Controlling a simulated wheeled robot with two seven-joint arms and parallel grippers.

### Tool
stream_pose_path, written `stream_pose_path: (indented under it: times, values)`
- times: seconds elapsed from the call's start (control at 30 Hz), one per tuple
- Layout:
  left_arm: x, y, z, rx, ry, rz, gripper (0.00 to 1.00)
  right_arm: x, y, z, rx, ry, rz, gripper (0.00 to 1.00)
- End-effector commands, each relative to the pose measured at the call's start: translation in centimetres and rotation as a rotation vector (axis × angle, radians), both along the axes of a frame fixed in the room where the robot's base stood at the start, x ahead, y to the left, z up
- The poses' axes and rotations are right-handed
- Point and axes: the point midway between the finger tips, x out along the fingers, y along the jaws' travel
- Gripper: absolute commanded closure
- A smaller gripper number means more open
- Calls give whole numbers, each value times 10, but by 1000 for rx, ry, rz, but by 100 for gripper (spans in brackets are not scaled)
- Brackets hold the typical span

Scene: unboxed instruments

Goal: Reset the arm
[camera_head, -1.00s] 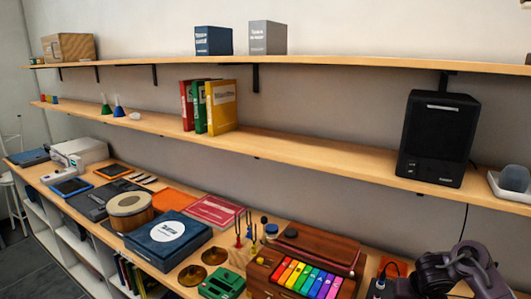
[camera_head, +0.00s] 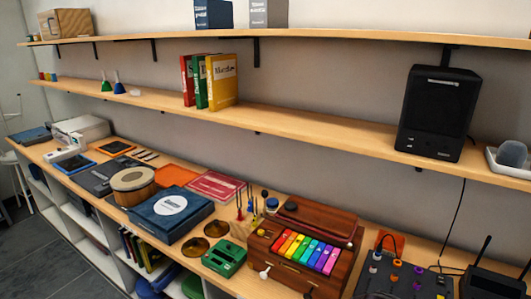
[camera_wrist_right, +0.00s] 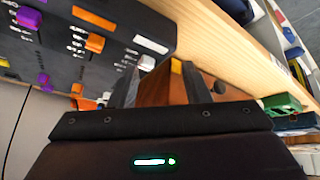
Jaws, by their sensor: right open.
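My right gripper (camera_wrist_right: 160,82) shows in the right wrist view, with its two dark fingers apart and nothing held between them. Behind the fingers is a brown wooden box (camera_wrist_right: 158,90), and at upper left is a dark panel with coloured knobs (camera_wrist_right: 75,42). Neither of my arms shows in the head view now, and my left gripper is not in view.
The long table holds a rainbow-key wooden instrument (camera_head: 305,252), a green box (camera_head: 224,257), a blue case (camera_head: 170,215), a drum (camera_head: 133,184) and a knobbed black panel (camera_head: 400,276). A black device with antennas (camera_head: 495,283) stands at lower right. Shelves with a speaker (camera_head: 436,113) run above.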

Motion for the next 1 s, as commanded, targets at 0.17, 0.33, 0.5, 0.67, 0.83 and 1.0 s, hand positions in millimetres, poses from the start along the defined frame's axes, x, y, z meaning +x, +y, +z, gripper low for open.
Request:
stream_pose_path:
  times: [0.17, 0.33, 0.5, 0.67, 0.83, 1.0]
  values:
    - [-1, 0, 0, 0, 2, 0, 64, -72, 36, 6, -1, 33, 52, 57]
    - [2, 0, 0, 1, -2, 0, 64, -118, 40, 18, 5, 85, 59, 57]
    - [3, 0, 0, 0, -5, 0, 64, -154, 38, 29, 22, 137, 58, 57]
    - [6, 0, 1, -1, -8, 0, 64, -182, 34, 38, 42, 183, 55, 57]
    - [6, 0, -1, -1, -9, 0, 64, -204, 30, 39, 63, 226, 54, 57]
    - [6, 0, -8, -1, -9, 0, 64, -193, 31, -4, 59, 235, 57, 57]
